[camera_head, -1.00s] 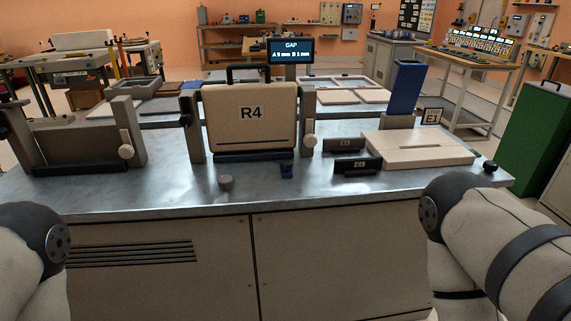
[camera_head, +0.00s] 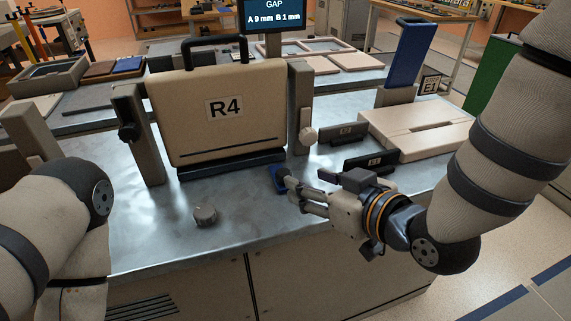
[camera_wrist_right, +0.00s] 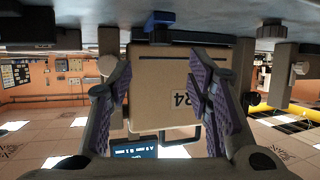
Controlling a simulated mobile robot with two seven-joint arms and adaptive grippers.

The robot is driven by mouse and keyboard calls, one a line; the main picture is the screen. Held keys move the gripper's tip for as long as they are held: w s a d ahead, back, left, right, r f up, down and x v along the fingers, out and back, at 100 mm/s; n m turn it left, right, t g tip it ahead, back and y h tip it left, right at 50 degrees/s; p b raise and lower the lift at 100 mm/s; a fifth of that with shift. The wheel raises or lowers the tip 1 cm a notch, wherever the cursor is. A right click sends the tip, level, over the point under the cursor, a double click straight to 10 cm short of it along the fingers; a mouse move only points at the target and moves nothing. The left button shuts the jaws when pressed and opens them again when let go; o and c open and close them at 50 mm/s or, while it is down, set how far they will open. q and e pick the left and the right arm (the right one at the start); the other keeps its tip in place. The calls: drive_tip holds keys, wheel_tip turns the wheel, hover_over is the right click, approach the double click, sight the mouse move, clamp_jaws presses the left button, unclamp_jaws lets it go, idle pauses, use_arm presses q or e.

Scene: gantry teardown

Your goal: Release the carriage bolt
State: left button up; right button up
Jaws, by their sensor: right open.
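A beige panel marked R4 (camera_head: 222,125) with a dark handle stands upright between two posts on the metal bench. It shows upside down in the right wrist view (camera_wrist_right: 155,90). A small blue piece (camera_head: 277,174) and a grey round knob (camera_head: 205,214) are on the bench in front. I cannot tell which part is the carriage bolt. My right gripper (camera_head: 292,189) is open and empty, its tips close to the blue piece. My left gripper is out of view.
Two dark labelled blocks (camera_head: 371,162) and a pale slotted board (camera_head: 420,130) lie to the right, near a blue upright holder (camera_head: 412,55). A display reading GAP (camera_head: 270,14) stands behind. The bench front left of the grey knob is clear.

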sight(285, 174)
drive_tip(key=x, duration=0.3)
drive_tip(key=b+x, duration=0.1)
drive_tip(key=x, duration=0.5)
drive_tip(key=shift+a+f, duration=0.15)
drive_tip(key=shift+f, duration=0.25)
drive_tip(key=shift+w+a, duration=0.2)
drive_tip(key=shift+w, duration=0.2)
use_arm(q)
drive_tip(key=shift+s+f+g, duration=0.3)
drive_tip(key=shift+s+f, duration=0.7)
use_arm(e)
clamp_jaws()
